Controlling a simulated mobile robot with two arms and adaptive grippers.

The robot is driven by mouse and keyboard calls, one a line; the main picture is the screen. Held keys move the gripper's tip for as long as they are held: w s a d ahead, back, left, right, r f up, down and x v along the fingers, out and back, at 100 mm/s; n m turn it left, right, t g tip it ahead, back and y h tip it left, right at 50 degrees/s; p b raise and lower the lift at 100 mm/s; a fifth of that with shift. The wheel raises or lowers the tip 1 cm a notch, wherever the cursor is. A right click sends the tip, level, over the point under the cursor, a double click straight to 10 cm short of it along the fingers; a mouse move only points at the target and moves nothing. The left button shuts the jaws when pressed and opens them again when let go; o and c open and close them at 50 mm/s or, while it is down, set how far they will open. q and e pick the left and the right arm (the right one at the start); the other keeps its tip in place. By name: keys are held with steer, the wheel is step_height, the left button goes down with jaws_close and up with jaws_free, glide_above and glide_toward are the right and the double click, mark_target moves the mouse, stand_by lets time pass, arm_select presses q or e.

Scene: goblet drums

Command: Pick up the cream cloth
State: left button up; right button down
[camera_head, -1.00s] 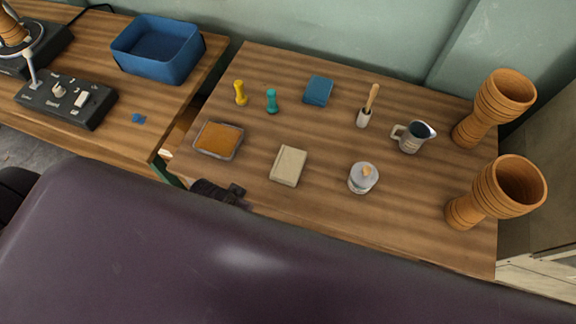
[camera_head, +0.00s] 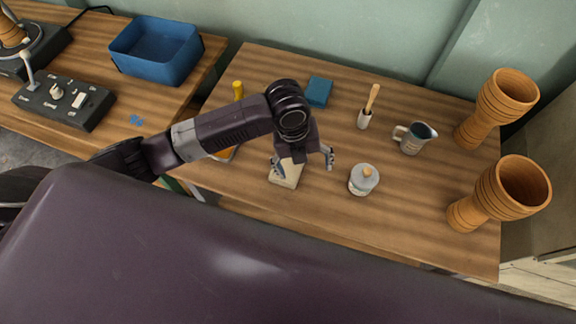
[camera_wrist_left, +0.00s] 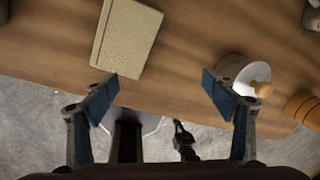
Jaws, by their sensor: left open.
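The cream cloth (camera_head: 287,179) lies folded flat on the wooden table, partly hidden by my left gripper in the head view. In the left wrist view the cloth (camera_wrist_left: 128,38) is a woven cream rectangle at the upper left, beyond the left fingertip. My left gripper (camera_head: 303,164) is open and empty above the cloth's right side, its fingers wide apart. In the left wrist view the gripper (camera_wrist_left: 160,85) has nothing between its fingers, and the cloth is apart from them. My right gripper is not in view.
A lidded grey jar (camera_head: 362,182) stands just right of the gripper. Two goblet drums (camera_head: 490,108) are at the right.

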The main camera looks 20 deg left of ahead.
mark_target(288, 165)
arm_select(q)
steer(key=w+a+m, duration=0.1)
steer(key=a, duration=0.1)
steer(key=w+a+r+m+y, duration=0.1)
steer(key=m, duration=0.1)
steer(key=a+m, duration=0.2)
steer(key=shift+w+a+r+g+y, duration=0.3)
steer(key=shift+w+a+r+y, duration=0.05)
steer(key=shift+w+y, duration=0.05)
steer(key=shift+a+f, duration=0.1)
steer(key=shift+f, duration=0.15)
steer(key=f, duration=0.7)
steer(key=shift+s+d+f, duration=0.1)
steer(key=shift+d, duration=0.2)
steer(key=c, duration=1.2)
